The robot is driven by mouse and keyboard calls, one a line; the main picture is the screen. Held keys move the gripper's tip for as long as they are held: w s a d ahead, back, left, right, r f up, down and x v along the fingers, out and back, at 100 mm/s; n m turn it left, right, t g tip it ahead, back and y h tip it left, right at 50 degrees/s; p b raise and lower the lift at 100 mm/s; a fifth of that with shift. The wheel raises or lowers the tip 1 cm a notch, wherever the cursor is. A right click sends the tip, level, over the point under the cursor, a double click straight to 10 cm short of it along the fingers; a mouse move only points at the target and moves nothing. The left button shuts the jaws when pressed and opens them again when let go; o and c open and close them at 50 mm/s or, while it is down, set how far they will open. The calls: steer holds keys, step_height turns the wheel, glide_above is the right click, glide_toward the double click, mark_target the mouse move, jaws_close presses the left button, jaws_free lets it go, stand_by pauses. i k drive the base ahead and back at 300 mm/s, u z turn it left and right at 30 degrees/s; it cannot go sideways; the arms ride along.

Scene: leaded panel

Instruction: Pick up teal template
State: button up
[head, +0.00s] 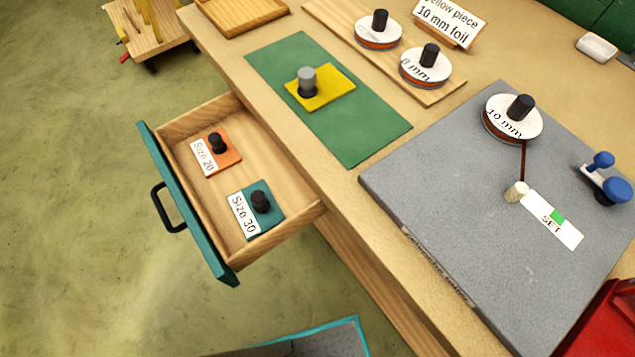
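The teal template (271,219) lies flat in the open drawer (220,223), at the end nearer the bottom of the picture. It has a black knob on top and a white label reading "Size 30" at its left side. An orange template (228,158) with a black knob and a "Size 20" label lies farther back in the same drawer, apart from the teal one. My gripper is not in view.
The drawer's teal front has a black handle (166,208). On the bench, a yellow piece (335,86) with a grey knob rests on a green mat (360,140). A grey board (440,190) holds a "10 mm" foil reel (497,128). A red tray (610,325) sits lower right.

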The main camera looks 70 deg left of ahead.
mark_target(257, 212)
steer(key=z, duration=0.75)
steer(key=k, duration=1.2)
steer(key=u, duration=2)
